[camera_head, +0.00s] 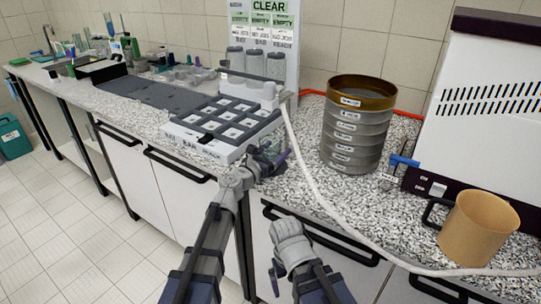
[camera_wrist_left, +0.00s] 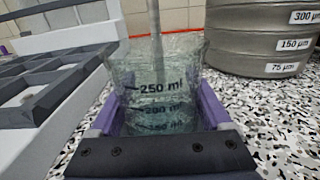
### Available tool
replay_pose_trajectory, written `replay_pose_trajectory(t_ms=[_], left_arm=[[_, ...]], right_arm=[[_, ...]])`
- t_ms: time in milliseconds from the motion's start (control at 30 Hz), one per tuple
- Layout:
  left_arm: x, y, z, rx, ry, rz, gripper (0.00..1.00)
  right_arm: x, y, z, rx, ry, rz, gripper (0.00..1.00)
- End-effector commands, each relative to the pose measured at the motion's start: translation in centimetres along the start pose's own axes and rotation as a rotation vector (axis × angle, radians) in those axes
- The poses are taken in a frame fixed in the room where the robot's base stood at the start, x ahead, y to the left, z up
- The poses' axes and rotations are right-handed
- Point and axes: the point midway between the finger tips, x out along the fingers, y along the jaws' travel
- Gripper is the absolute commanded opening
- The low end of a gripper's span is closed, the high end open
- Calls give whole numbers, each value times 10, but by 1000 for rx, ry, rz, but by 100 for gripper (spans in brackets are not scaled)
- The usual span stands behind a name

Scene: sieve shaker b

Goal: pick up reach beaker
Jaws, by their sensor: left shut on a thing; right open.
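A clear glass beaker with dark volume marks up to 250 ml (camera_wrist_left: 158,75) fills the middle of the left wrist view. My left gripper (camera_wrist_left: 155,118) has purple fingers on both sides of the beaker and is shut on it. In the head view, this gripper (camera_head: 273,160) is at the counter's front edge, beside the white rack; the beaker is mostly hidden there. I cannot tell whether its base touches the counter. My right gripper (camera_head: 276,278) is low in front of the cabinets, open and empty, its fingers partly hidden.
A white rack with dark square slots (camera_head: 215,125) stands left of the beaker. A sieve stack (camera_head: 352,140) stands behind right. A pale hose (camera_head: 318,185) crosses the counter. A brown tub (camera_head: 478,228) and a white machine (camera_head: 480,110) are at the right. A grey rod (camera_wrist_left: 155,22) rises behind or inside the beaker.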

Motion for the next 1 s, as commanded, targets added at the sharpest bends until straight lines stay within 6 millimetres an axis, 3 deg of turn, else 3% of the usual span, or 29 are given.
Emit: replay_pose_trajectory(t_ms=[567, 1000], left_arm=[[0, 1, 7, 0, 0, 0, 8], [-2, 6, 35, 0, -1, 0, 8]], right_arm=[[-7, 1, 0, 0, 0, 0, 100], [-35, 3, 2, 0, 0, 0, 100]])
